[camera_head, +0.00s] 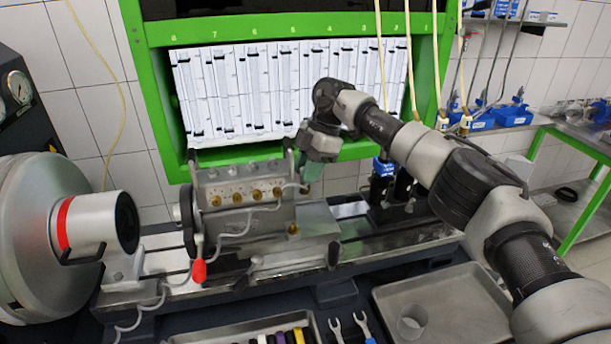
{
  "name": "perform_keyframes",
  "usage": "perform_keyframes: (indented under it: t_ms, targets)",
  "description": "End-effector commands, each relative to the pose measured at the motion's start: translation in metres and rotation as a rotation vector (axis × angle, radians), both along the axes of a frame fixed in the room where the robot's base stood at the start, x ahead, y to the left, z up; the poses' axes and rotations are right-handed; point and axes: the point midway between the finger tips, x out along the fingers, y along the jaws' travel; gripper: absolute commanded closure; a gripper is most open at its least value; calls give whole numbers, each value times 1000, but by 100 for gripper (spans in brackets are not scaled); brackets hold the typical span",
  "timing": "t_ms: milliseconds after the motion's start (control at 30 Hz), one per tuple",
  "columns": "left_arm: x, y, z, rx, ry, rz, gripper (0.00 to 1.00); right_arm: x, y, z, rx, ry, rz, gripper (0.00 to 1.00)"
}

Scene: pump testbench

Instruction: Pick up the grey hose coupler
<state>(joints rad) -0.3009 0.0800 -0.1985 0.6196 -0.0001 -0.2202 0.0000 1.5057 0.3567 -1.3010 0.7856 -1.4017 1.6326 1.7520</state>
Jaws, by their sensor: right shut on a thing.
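My right arm comes in from the right, and my right gripper (311,173) points down at the right end of the pump body (240,190) on the bench. Its greenish fingers are shut on the grey hose coupler (303,187), at the end of a pale grey hose (265,208). The coupler is small here and mostly hidden by the fingers. The hose runs left from it across the pump's front, below several brass fittings. My left gripper is not in view.
A green frame (155,95) with a white tube panel stands behind the pump. A large round drive (30,230) is at left, with a red-tipped lever (199,271) beside the pump. A grey tray (460,300) holding a clear cup (412,321) and two wrenches lie in front.

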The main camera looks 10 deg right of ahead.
Motion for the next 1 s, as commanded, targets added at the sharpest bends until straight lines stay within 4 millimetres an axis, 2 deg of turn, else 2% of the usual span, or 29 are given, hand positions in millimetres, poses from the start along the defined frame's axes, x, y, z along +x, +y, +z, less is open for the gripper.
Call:
perform_keyframes:
  t_ms: [267,467,633,800,1000]
  targets:
    - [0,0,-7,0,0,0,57,0,0,10,1,-2,0,100]
    - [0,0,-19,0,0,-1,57,1,1,38,1,-4,0,100]
    - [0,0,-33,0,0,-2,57,-18,-20,52,0,-5,0,100]
    - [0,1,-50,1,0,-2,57,-45,-48,75,0,-5,-1,100]
    - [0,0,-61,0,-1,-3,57,-69,-71,98,1,-2,0,100]
